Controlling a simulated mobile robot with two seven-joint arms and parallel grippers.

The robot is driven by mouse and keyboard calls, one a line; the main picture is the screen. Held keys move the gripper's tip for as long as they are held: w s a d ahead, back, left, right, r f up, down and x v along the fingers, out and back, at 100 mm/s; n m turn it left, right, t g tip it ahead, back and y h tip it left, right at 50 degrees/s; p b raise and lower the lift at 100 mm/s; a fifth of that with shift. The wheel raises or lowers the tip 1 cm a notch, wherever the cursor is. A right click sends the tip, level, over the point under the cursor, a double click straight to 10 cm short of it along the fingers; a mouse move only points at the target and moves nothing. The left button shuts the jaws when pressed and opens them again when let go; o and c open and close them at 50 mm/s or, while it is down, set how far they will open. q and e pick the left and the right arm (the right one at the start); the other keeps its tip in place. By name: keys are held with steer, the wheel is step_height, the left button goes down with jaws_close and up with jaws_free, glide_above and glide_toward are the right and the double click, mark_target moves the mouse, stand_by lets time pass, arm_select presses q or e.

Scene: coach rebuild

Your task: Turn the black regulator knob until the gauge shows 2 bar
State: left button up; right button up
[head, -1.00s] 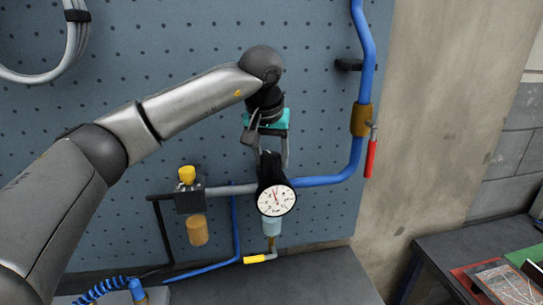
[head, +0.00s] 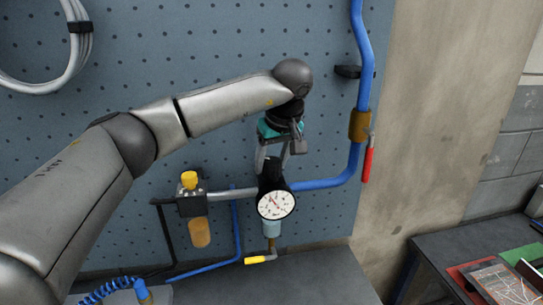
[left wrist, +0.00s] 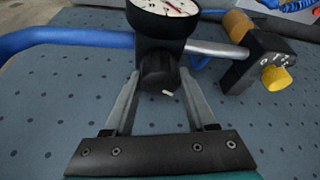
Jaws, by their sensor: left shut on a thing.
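The round white gauge (head: 276,205) faces me on the front of the regulator; its dial shows a red needle that has swung toward the upper left, but the numbers are too small to read. The gauge is cut off at the top of the left wrist view (left wrist: 165,5). The black regulator knob (left wrist: 158,72) sits on top of the regulator, with a small pale mark near its edge. My left gripper (head: 271,166) comes down from above, shut on the knob, one finger on each side. My right gripper is not in view.
A filter unit with a yellow cap (head: 189,180) stands left of the regulator on the same pipe. A blue pipe (head: 325,184) runs right, then up past a red-handled valve (head: 368,163). A yellow-handled drain valve (head: 257,260) sits below.

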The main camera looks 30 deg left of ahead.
arm_select(q)
steer(key=n+g+p, duration=0.1)
steer(key=n, duration=0.2)
steer(key=n+g+y+p, duration=0.1)
steer(key=n+p, duration=0.1)
steer(key=n, duration=0.1)
steer(key=shift+r+n, duration=0.15)
steer(key=shift+n, duration=0.15)
steer(key=shift+n+g+p, duration=0.3)
steer(key=shift+n+g, duration=0.4)
steer(key=shift+n, duration=0.5)
steer(key=shift+n+g, duration=0.6)
steer(key=shift+n, duration=0.9)
steer(key=o, duration=1.4)
steer(key=shift+c, duration=0.2)
